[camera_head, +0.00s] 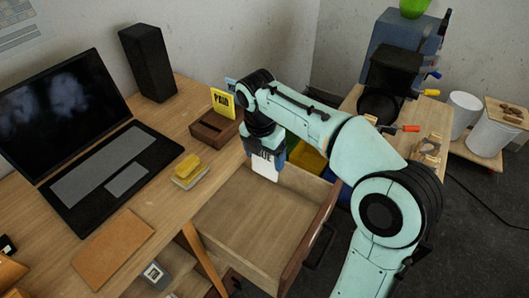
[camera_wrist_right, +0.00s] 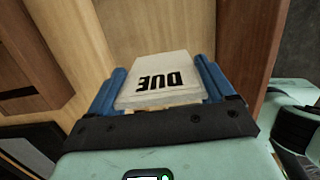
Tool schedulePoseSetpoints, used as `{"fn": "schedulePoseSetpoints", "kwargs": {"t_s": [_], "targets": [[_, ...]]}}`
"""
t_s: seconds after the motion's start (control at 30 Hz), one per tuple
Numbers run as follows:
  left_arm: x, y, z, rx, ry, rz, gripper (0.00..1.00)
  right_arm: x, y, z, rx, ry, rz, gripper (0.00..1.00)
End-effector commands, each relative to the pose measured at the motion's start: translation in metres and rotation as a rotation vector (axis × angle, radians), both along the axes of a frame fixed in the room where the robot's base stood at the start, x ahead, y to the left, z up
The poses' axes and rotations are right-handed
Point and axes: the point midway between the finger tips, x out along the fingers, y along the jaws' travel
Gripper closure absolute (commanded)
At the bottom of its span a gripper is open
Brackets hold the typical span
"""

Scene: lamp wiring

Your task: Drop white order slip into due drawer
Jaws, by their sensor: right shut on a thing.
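The white order slip (camera_head: 264,167), printed DUE, is in my right gripper (camera_head: 267,156). The gripper points down over the far part of the open wooden drawer (camera_head: 235,225). The wrist view shows the slip (camera_wrist_right: 158,88) between the two blue fingers, which are shut on it, with the wooden drawer (camera_wrist_right: 150,25) beyond. The slip hangs over the drawer; I cannot tell whether its lower edge touches the drawer. The drawer's visible floor is bare. My left gripper is not in view.
A wooden box (camera_head: 213,132) with a yellow PAID note (camera_head: 222,103) stands behind the drawer. A small yellow-topped stack (camera_head: 187,170), a laptop (camera_head: 110,165), a speaker (camera_head: 147,62) and a brown pad (camera_head: 113,248) occupy the desk. The drawer front (camera_head: 308,238) juts out.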

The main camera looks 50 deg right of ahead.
Motion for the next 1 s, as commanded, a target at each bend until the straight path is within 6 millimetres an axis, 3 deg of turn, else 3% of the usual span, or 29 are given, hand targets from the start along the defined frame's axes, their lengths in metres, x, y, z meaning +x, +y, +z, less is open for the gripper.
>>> {"fn": "schedulePoseSetpoints", "kwargs": {"t_s": [0.23,0.27,0.3,0.67,1.0], "targets": [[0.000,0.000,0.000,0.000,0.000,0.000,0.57,0.001,0.000,0.000,0.000,-0.002,0.000,0.46],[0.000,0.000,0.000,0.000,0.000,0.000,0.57,0.001,0.000,0.000,0.000,-0.002,0.000,0.11],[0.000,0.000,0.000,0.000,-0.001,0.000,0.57,0.001,0.000,0.000,0.000,-0.002,0.000,0.00],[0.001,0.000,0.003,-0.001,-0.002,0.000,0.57,0.001,0.001,0.010,-0.001,-0.004,0.000,0.00],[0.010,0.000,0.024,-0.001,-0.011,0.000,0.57,0.001,0.010,0.082,-0.001,-0.007,0.002,0.00]]}}
